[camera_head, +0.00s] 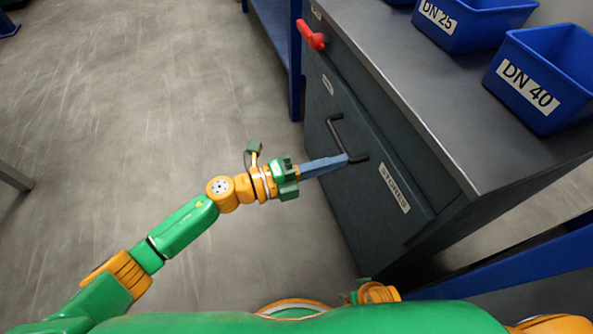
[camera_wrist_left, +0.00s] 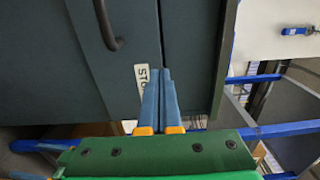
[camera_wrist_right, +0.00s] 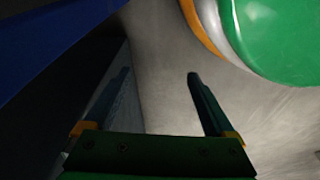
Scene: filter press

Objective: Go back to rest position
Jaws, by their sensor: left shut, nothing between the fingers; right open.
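My left gripper (camera_head: 345,158) is shut and empty, its blue fingers pointing right in the head view, in front of the dark cabinet door (camera_head: 375,185). In that view its fingertips overlap the lower end of the black bar handle (camera_head: 338,135); I cannot tell there whether they touch. In the left wrist view the closed fingers (camera_wrist_left: 160,80) appear apart from the handle (camera_wrist_left: 106,28), which lies to their upper left. My right gripper (camera_wrist_right: 160,85) is open with nothing between its fingers in the right wrist view; it does not show clearly in the head view.
The cabinet's grey top (camera_head: 430,75) carries blue bins, including the DN 40 bin (camera_head: 545,80). A red handle (camera_head: 311,36) sticks out at the cabinet's upper left. A blue beam (camera_head: 520,262) runs at the lower right. Open floor (camera_head: 130,100) lies left of the cabinet.

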